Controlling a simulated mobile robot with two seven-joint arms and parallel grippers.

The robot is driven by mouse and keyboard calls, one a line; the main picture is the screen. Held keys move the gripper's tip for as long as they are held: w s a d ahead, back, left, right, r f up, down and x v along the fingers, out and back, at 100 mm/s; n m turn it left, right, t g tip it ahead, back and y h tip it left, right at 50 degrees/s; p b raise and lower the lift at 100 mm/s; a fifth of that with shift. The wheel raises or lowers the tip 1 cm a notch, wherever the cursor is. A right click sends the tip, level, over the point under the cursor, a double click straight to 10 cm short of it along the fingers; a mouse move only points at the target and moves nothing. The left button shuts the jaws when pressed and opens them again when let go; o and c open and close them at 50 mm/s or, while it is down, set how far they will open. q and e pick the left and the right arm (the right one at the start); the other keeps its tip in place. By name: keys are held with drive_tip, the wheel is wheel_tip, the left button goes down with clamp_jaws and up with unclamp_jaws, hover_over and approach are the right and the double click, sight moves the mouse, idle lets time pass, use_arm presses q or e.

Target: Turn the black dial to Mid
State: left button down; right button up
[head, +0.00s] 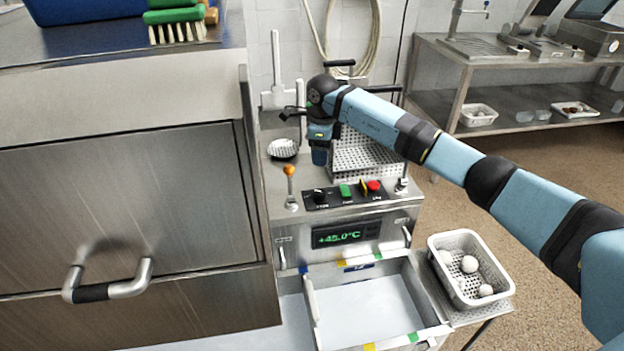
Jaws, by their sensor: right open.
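The black dial (319,196) sits at the left of a dark control strip on the front of the steel machine, left of a green button (345,191) and a red button (374,186). Its setting and the small labels are too small to read. My right arm reaches in from the right across the picture. My right gripper (291,113) is open and empty, above and behind the control strip, apart from the dial. Its fingers are small and dark in this view. My left gripper is out of view.
An orange-tipped lever (290,172) stands just left of the dial. A perforated basket (368,158) sits behind the strip. A green display (339,235) reads +45.0°C. An open drawer (312,305) is below. A white basket (441,271) with white balls stands at right.

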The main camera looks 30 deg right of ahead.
sight(321, 192)
wheel_tip(321, 192, down, 4)
drive_tip(key=shift+s+f, duration=0.15)
wheel_tip(321, 192, down, 9)
drive_tip(key=shift+f, duration=0.2)
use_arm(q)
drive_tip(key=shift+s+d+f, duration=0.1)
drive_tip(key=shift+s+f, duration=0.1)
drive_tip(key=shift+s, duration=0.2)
use_arm(e)
drive_tip(key=shift+c, duration=0.4)
drive_tip(key=c, duration=0.8)
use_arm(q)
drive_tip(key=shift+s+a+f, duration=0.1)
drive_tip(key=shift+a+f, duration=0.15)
use_arm(e)
drive_tip(key=shift+c, duration=0.2)
